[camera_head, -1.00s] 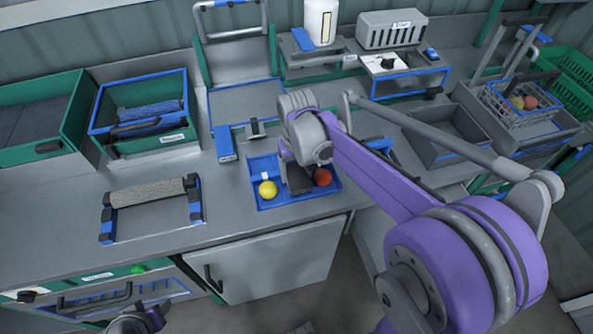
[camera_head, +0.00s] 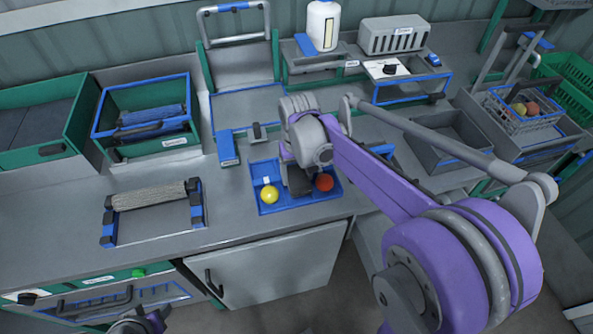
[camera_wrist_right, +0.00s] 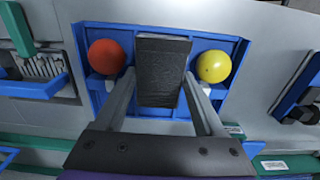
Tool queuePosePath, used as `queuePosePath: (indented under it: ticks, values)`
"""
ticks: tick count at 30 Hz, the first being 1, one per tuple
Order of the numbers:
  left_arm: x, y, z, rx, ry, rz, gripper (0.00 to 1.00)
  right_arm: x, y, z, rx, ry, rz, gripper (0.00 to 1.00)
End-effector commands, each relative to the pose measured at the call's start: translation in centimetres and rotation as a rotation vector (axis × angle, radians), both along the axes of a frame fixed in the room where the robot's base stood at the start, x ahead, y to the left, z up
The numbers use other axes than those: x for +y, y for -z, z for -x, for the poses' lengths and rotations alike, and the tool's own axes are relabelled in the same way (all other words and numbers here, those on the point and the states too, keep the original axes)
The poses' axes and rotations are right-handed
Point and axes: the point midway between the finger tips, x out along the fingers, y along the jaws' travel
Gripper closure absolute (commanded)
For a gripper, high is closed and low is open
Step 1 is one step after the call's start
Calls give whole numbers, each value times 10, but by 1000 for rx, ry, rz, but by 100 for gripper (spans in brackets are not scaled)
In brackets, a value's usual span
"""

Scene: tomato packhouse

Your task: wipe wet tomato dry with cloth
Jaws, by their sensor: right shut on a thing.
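A blue tray (camera_head: 267,173) on the counter holds a yellow tomato (camera_head: 269,195) on its left and a red tomato (camera_head: 324,182) on its right. The right wrist view shows the red tomato (camera_wrist_right: 106,56) at left and the yellow tomato (camera_wrist_right: 213,66) at right. My right gripper (camera_head: 298,190) is over the tray between them, shut on a dark grey, textured, block-like cloth (camera_wrist_right: 162,70). The cloth appears apart from both tomatoes. I cannot tell which tomato is wet. Only part of my left arm shows at the bottom left; its fingertips are out of view.
A rack with a grey textured roll (camera_head: 150,195) stands left of the tray. A green bin (camera_head: 110,109) with blue and dark rolls is behind it. A small blue block (camera_head: 228,149) stands behind the tray. A grey bin (camera_head: 446,147) and wire basket (camera_head: 522,112) are at right.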

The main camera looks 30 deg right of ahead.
Motion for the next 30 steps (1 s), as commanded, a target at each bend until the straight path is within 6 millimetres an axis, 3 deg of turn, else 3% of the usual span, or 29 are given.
queuePosePath:
  ticks: [18,30]
  values:
    - [0,0,0,0,0,0,50,7,0,28,0,0,0,73]
    - [0,0,0,0,0,0,50,7,0,29,0,0,1,73]
